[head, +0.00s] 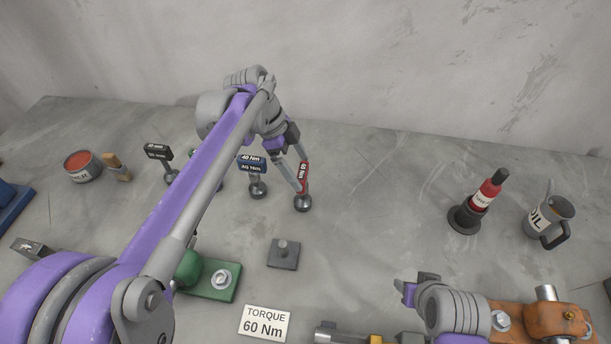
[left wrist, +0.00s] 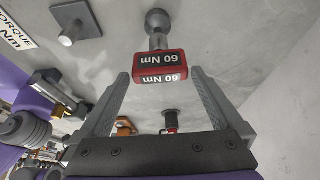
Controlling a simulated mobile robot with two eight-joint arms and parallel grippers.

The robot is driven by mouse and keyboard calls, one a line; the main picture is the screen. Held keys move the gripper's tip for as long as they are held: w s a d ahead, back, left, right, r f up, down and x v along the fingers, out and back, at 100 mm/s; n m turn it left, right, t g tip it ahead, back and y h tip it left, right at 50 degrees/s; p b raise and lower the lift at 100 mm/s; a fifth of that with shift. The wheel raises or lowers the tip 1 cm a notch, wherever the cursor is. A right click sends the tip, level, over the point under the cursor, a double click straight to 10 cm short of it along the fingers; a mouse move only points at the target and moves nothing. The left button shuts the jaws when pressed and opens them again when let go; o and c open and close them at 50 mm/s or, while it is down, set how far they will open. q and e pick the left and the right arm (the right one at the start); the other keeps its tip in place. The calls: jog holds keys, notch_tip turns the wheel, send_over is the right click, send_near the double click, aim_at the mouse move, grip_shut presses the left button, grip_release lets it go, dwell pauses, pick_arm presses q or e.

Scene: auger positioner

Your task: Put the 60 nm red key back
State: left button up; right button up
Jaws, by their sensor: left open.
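The red 60 Nm key (head: 303,178) stands upright on a round base on the table, with a red, black-labelled head. In the left wrist view, its head (left wrist: 160,66) lies between the fingers. My left gripper (head: 301,172) is open around the key head, with a visible gap at each side. The wrist view also shows this open gripper (left wrist: 160,76). A blue 40 Nm key (head: 252,164) and a black key (head: 158,152) stand to the left.
A square plate with a peg (head: 283,255) and a "TORQUE 60 Nm" sign (head: 265,323) lie in front of the keys. A green block (head: 208,279) is partly behind my left arm.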

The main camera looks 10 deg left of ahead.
pick_arm(q)
jog(key=v, duration=0.7)
jog(key=s+a+f+n+t+y, duration=0.1)
jog(key=s+f+n+t, duration=0.1)
jog(key=s+f+n, duration=0.3)
jog(key=s+a+f+n+t+y, duration=0.1)
jog(key=s+a+f+n+y, duration=0.1)
jog(key=s+f+n, duration=0.3)
jog(key=s+a+f+n+t+y, duration=0.1)
jog(key=s+a+f+n+t, duration=0.1)
jog(key=s+f+n, duration=0.3)
jog(key=shift+s+f+n+t+y, duration=0.15)
jog(key=shift+s+n, duration=0.6)
jog(key=shift+s, duration=0.5)
jog(key=shift+s+f+n+t+y, duration=0.15)
jog(key=shift+s+n, duration=0.6)
jog(key=shift+s, duration=0.5)
